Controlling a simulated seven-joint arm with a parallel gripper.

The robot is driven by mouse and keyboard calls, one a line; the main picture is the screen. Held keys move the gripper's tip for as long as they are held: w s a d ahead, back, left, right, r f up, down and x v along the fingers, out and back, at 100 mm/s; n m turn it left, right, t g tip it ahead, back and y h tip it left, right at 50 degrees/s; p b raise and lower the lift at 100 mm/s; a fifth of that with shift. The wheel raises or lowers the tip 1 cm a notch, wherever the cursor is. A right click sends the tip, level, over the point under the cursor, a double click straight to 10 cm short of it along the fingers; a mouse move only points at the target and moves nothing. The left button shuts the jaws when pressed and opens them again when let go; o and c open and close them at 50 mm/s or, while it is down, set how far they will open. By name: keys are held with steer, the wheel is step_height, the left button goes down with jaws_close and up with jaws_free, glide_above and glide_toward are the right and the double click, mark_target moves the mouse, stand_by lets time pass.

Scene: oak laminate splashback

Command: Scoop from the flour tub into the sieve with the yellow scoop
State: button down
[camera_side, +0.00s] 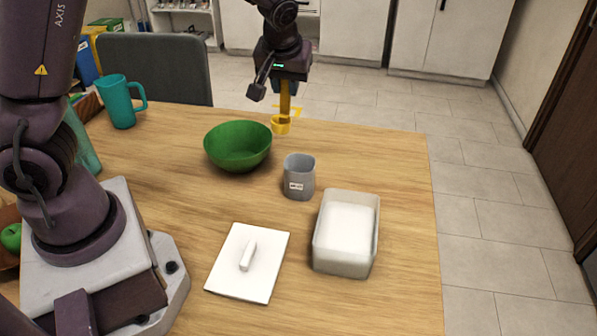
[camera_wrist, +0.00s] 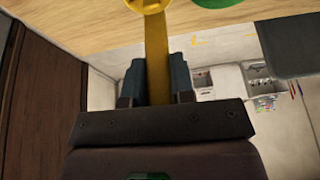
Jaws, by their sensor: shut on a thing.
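My gripper (camera_side: 286,80) is shut on the handle of the yellow scoop (camera_side: 281,125), which hangs down over the far edge of the table, behind and right of the green bowl. In the wrist view the scoop's yellow handle (camera_wrist: 157,45) runs between my two dark fingers (camera_wrist: 156,82). I cannot tell whether the scoop's cup holds anything. The flour tub (camera_side: 346,268), a pale rectangular container with white contents, stands at the right front of the table. A grey cup-shaped vessel (camera_side: 299,182) with a small label stands behind it; I cannot tell whether it is the sieve.
A green bowl (camera_side: 238,150) stands left of the grey vessel. A flat white lid (camera_side: 230,272) with a bar handle lies left of the tub. A teal mug (camera_side: 120,105) stands at the back left. A grey chair (camera_side: 160,70) is behind the table. The right table strip is clear.

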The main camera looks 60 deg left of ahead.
stand_by(0.4)
steer(key=d+t+y, duration=0.2)
steer(key=d, duration=1.9)
steer(key=shift+w+f+t, duration=0.4)
steer(key=shift+d+f, duration=0.1)
